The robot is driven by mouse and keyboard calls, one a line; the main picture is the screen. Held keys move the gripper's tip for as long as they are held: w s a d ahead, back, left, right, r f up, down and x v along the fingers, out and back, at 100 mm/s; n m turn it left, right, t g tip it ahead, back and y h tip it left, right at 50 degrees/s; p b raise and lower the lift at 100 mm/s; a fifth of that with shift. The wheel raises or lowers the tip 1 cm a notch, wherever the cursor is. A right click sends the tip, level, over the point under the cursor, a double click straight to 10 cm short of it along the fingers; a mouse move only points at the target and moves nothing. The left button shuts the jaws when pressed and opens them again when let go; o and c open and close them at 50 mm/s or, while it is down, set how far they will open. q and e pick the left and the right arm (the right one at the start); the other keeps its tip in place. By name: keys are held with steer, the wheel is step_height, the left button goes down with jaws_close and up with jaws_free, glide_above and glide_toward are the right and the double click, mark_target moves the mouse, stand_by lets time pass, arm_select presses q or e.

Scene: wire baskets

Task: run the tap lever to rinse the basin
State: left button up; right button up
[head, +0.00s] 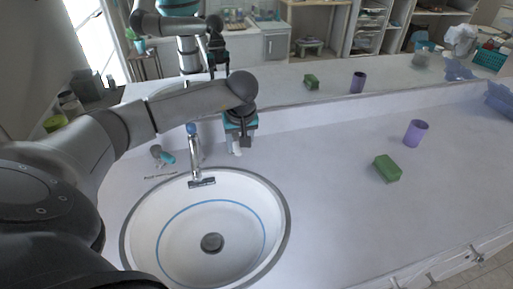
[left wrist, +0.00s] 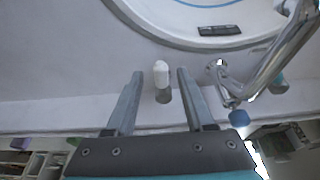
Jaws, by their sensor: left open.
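The round white basin (head: 178,258) with a blue ring and a dark drain is sunk in the counter at lower left. The chrome tap (head: 195,155) stands at its back rim, with a blue cap (head: 191,128) on top; the tap also shows at the right in the left wrist view (left wrist: 275,70). My left gripper (head: 240,146) is just right of the tap, pointing down. In the left wrist view its fingers (left wrist: 153,75) are apart, with a short white-tipped grey post (left wrist: 161,75) between them, touching neither. I cannot tell whether post or blue cap is the lever. No water shows.
A grey and teal item (head: 165,156) lies left of the tap. A green block (head: 387,168) and a purple cup (head: 416,133) stand on the right counter. A mirror behind reflects them and my arm. The counter between basin and block is clear.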

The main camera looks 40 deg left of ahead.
mark_target(240, 154)
arm_select(q)
steer(key=shift+b+x, duration=1.95)
steer(key=shift+x, duration=0.45)
jaws_close()
steer(key=shift+w, duration=0.1)
